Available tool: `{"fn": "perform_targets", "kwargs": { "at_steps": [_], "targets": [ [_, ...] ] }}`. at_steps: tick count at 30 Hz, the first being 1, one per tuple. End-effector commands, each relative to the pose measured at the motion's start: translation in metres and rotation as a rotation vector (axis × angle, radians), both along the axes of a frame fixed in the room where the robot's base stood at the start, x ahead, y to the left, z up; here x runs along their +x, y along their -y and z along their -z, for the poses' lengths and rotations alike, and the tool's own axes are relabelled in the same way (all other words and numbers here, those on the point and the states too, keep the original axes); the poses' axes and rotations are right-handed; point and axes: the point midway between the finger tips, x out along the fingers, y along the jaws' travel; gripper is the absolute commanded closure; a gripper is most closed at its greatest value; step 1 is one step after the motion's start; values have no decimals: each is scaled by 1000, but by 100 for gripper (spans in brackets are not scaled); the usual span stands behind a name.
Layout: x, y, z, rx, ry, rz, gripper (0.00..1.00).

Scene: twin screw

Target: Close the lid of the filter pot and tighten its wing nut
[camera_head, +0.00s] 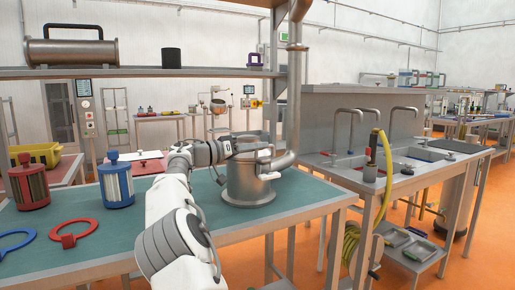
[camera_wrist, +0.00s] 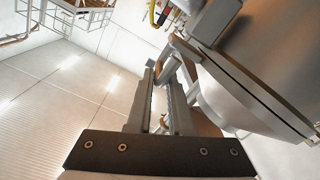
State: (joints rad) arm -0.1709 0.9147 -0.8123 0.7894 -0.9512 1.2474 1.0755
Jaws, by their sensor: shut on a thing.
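The filter pot (camera_head: 248,186) is a steel cylinder standing upright on the green-topped bench. A wide pipe joins its right side. My gripper (camera_head: 238,149) reaches in from the left at the pot's top. In the wrist view, my gripper (camera_wrist: 168,82) is shut on a metal part at the pot's top. I cannot tell whether that part is the lid's handle or the wing nut. A large curved metal surface of the pot or its lid (camera_wrist: 262,75) fills the right of the wrist view. My gripper hides much of the top, so the lid's seating is unclear.
Red (camera_head: 30,187) and blue (camera_head: 116,186) filter cartridges stand left on the bench. A blue ring (camera_head: 14,241) and a red ring (camera_head: 72,238) lie in front. A shelf (camera_head: 140,72) and a thick vertical pipe (camera_head: 295,95) stand behind. A sink bench (camera_head: 400,178) is right.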

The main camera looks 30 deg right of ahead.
Motion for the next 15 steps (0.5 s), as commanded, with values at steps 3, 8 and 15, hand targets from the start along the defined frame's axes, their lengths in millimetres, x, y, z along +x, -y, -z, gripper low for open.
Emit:
{"fn": "perform_targets", "kwargs": {
  "at_steps": [3, 8, 15],
  "targets": [
    [-3, 1, 11, 17, -11, 17, 77],
    [-3, 1, 10, 15, -10, 16, 73],
    [-2, -5, 6, 11, -7, 12, 73]
  ]
}}
